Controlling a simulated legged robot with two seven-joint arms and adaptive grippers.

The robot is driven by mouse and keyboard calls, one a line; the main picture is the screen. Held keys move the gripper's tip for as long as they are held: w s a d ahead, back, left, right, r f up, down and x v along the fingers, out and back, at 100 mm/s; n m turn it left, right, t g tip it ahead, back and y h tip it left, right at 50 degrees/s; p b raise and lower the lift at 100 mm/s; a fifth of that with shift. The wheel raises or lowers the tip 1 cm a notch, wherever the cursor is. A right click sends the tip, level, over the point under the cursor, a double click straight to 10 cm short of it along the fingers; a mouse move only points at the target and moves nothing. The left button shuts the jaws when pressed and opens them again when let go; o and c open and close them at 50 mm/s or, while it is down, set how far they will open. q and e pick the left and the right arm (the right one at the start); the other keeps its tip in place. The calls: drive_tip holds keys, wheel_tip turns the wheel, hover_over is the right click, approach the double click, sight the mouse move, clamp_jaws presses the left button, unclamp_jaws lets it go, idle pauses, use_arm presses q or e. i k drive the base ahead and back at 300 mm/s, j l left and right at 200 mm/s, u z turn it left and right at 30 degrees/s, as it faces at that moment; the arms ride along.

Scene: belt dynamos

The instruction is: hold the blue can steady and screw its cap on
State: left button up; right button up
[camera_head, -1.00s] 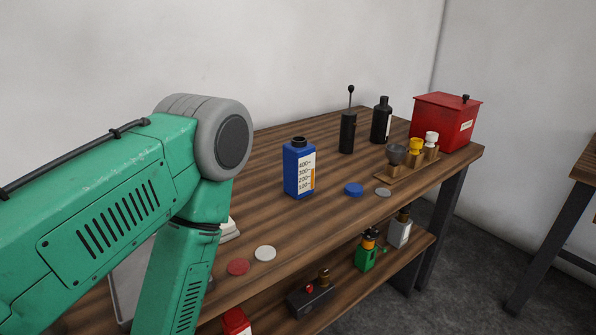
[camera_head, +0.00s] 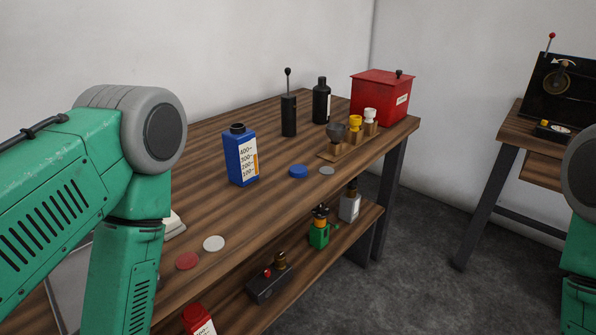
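The blue can (camera_head: 241,156) stands upright on the wooden table, with a dark open-looking neck on top and a white graduated label on its side. A blue cap (camera_head: 298,171) lies flat on the table to the right of the can, apart from it. My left arm comes in at the left with its forearm pointing down, and its gripper is out of the picture. Only a part of my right arm shows at the right edge, and its gripper is out of view too. Neither gripper is seen near the can or cap.
Near the blue cap lies a grey disc (camera_head: 327,170). Red (camera_head: 187,261) and white (camera_head: 213,243) discs lie at the front edge. A lower shelf holds several items.

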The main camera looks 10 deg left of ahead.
sight(240, 143)
drive_tip(key=i+l+u, duration=0.15)
drive_tip(key=u, duration=0.6)
drive_tip(key=i+l+u, duration=0.15)
drive_tip(key=l, duration=0.3)
drive_tip(key=i+l+u, duration=0.2)
drive_tip(key=l, duration=0.25)
drive_tip(key=l+u, duration=0.15)
drive_tip(key=l, duration=0.35)
drive_tip(key=i+l+u, duration=0.2)
drive_tip(key=l, duration=0.3)
drive_tip(key=k, duration=0.1)
